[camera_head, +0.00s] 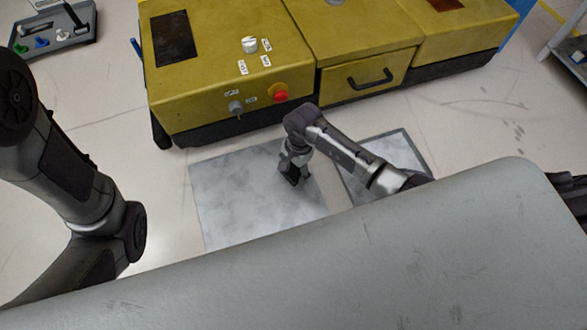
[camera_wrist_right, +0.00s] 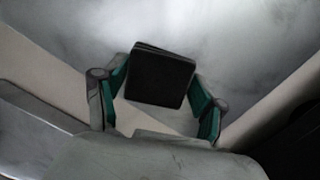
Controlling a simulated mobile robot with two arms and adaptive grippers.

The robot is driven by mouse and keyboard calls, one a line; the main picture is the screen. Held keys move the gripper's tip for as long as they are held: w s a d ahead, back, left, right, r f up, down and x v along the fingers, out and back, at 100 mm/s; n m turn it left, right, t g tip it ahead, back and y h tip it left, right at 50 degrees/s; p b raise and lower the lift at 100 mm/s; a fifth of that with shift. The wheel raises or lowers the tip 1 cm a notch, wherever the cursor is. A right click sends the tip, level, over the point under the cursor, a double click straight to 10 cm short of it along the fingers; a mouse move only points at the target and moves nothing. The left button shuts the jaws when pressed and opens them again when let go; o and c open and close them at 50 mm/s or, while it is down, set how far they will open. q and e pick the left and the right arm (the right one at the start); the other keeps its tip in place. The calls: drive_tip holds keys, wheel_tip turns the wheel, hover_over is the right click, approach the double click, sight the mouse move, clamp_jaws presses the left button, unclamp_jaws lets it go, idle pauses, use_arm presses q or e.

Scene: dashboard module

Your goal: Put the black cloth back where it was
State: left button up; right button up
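The black cloth (camera_wrist_right: 161,78) shows in the right wrist view as a dark, flat, folded-looking square between the two teal finger pads. Its left and right edges meet the pads. My right gripper (camera_wrist_right: 160,92) is shut on it. In the head view my right gripper (camera_head: 292,166) points down over the left grey marbled panel, with a dark shape at its tip. I cannot tell from there how high it is above the panel. My left arm comes in from the left, but its gripper is out of view.
A yellow dashboard module (camera_head: 225,85) with a red button (camera_head: 281,96), knobs and a handled drawer (camera_head: 365,82) stands behind. Two grey marbled panels lie in front, left (camera_head: 225,210) and right (camera_head: 405,152). A tool tray (camera_head: 55,38) is at top left. Pale floor is free at left.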

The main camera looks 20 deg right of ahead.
drive_tip(key=o, duration=0.3)
